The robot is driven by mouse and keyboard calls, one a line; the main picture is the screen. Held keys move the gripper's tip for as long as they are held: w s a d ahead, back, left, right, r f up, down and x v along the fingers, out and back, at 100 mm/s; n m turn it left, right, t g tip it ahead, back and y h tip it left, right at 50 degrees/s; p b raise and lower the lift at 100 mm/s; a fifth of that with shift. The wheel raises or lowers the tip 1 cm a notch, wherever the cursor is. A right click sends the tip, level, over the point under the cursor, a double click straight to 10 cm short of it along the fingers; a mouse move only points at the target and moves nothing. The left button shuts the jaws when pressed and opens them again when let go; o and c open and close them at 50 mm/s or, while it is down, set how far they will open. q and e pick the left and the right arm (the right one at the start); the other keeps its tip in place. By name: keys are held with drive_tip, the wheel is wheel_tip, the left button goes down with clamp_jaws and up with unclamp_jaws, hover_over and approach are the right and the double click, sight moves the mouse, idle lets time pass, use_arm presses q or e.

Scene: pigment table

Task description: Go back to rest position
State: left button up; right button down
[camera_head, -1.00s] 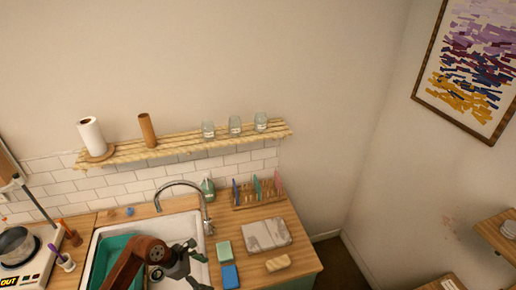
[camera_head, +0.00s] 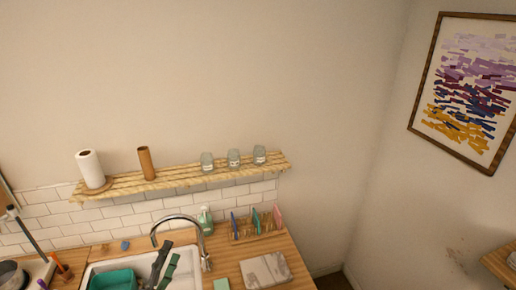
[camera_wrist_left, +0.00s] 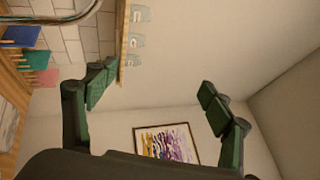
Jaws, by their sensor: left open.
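My left gripper (camera_head: 164,267) shows at the bottom of the head view, over the white sink (camera_head: 186,272), with its two dark green fingers pointing up. In the left wrist view the same gripper (camera_wrist_left: 160,98) has its fingers spread wide apart, with nothing between them but the wall and the framed picture behind. It is open and empty. My right gripper is in neither view.
The faucet (camera_head: 178,218) arches close behind my left gripper. A teal basin (camera_head: 112,280) sits in the sink. A folded cloth (camera_head: 265,270), a rack (camera_head: 258,229) and a soap bottle (camera_head: 205,220) are to the right. A wooden shelf (camera_head: 180,180) hangs above.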

use_arm(q)
drive_tip(key=s+a+f+n+g+y, duration=0.4)
drive_tip(key=a+f+n+y, duration=0.1)
drive_tip(key=a+f+n, duration=0.3)
drive_tip(key=s+a+f+n+g+y, duration=0.35)
drive_tip(key=a+f+n, duration=0.4)
drive_tip(key=f, duration=0.25)
drive_tip(key=s+d+f+n+g+h, duration=0.1)
drive_tip(key=s+d+f+n+g, duration=0.3)
drive_tip(key=s+f, duration=0.55)
drive_tip(key=s+d+f+n+g+h, duration=0.25)
drive_tip(key=s+f+g, duration=0.4)
drive_tip(key=s, duration=0.55)
wheel_tip(320, 180, down, 34)
drive_tip(key=d+b, duration=0.1)
drive_tip(key=b, duration=0.5)
drive_tip(key=s+f+g+b, duration=0.1)
drive_tip(key=s+f+b, duration=0.2)
drive_tip(key=s+f, duration=0.7)
drive_tip(key=s+f+m+b, duration=0.1)
drive_tip(key=s+f+b, duration=0.2)
drive_tip(key=s+f, duration=0.7)
wheel_tip(320, 180, down, 7)
drive_tip(key=shift+d+r+g, duration=0.2)
drive_tip(key=shift+d+g, duration=0.1)
drive_tip(key=shift+g, duration=0.1)
